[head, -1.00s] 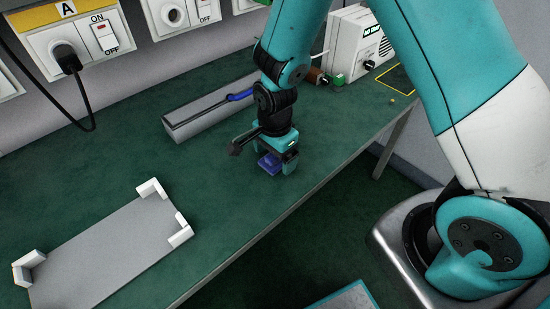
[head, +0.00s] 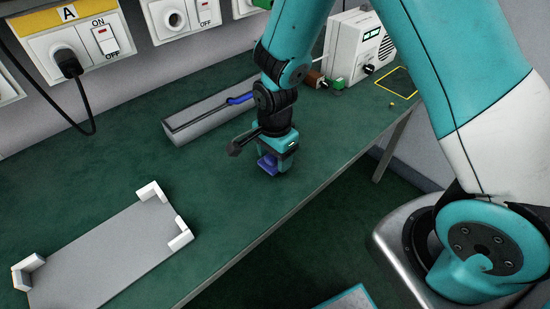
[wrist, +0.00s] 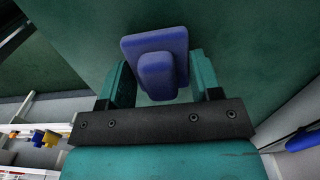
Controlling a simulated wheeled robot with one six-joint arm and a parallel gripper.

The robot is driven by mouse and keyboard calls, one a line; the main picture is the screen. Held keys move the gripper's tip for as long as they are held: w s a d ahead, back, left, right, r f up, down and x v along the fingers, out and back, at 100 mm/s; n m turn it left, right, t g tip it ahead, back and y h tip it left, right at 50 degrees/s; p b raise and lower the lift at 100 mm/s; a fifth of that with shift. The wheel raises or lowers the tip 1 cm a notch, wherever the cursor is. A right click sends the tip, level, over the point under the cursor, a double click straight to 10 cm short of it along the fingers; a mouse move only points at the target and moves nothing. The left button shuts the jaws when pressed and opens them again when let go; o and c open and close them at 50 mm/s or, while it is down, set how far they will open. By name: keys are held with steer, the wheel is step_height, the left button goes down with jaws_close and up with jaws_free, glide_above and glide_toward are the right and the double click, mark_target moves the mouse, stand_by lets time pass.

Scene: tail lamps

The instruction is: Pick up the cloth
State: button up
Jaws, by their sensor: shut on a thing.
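The cloth is a small blue pad with a raised block on top. In the head view the cloth (head: 267,166) shows under my gripper (head: 274,164), near the front edge of the green bench. In the wrist view the cloth (wrist: 157,75) sits between the two teal fingers of my gripper (wrist: 161,80). The fingers are shut on its raised block, and its wider flat part shows beyond. I cannot tell whether it touches the bench top.
A grey plate with white corner brackets (head: 110,254) lies at the left. A long grey block (head: 205,116) with a blue-handled tool (head: 240,99) lies behind my gripper. A white box with a dial (head: 358,48) stands at the back right, near a yellow outline (head: 403,90).

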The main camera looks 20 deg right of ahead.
step_height(320, 180, up, 19)
steer(key=p, duration=0.1)
steer(key=shift+f, duration=0.15)
